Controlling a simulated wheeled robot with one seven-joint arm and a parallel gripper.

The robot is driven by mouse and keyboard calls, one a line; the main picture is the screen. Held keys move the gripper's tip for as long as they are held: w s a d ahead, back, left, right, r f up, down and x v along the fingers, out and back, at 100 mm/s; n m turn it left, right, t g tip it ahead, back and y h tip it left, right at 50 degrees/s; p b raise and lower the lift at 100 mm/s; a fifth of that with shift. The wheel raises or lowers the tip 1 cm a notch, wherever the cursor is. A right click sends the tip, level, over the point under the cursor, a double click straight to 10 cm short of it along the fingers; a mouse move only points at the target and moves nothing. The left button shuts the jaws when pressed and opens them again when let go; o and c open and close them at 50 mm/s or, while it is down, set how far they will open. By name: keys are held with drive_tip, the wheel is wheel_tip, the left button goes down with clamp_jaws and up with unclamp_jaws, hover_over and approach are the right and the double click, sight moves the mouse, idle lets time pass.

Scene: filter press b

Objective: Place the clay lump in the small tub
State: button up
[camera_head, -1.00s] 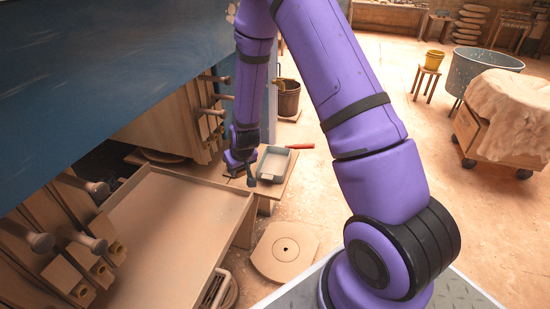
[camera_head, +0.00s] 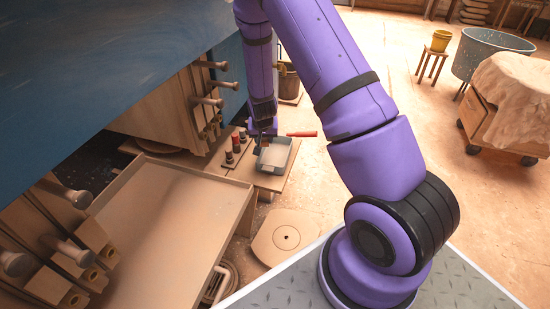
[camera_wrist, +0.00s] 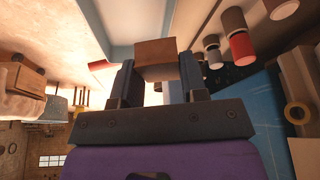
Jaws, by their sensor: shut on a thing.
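The small tub (camera_head: 290,157) is a shallow grey rectangular tray on a low wooden stand in the head view. My gripper (camera_head: 258,148) is at the tub's left edge there, pointing down; its height over the rim is hard to judge. In the wrist view my gripper (camera_wrist: 156,78) is shut on a brown, block-shaped clay lump (camera_wrist: 156,55) between its two dark fingers. The lump cannot be made out in the head view. A pale surface with a bluish-grey edge lies beyond the lump in the wrist view, probably the tub.
Several small red and dark cylinders (camera_head: 236,147) stand on the stand left of the tub; they also show in the wrist view (camera_wrist: 241,47). A red-handled tool (camera_head: 301,134) lies behind the tub. A large tan tray (camera_head: 165,215) fills the lower left.

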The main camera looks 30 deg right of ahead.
sight(276, 156)
drive_tip(key=d+m+h, duration=0.1)
drive_tip(key=d+m, duration=0.2)
drive_tip(key=d, duration=0.2)
drive_tip(key=f, duration=0.9)
drive_tip(key=shift+w+f, duration=0.3)
drive_tip(key=shift+f, duration=0.05)
drive_tip(key=shift+f, duration=0.1)
drive_tip(key=o, duration=0.9)
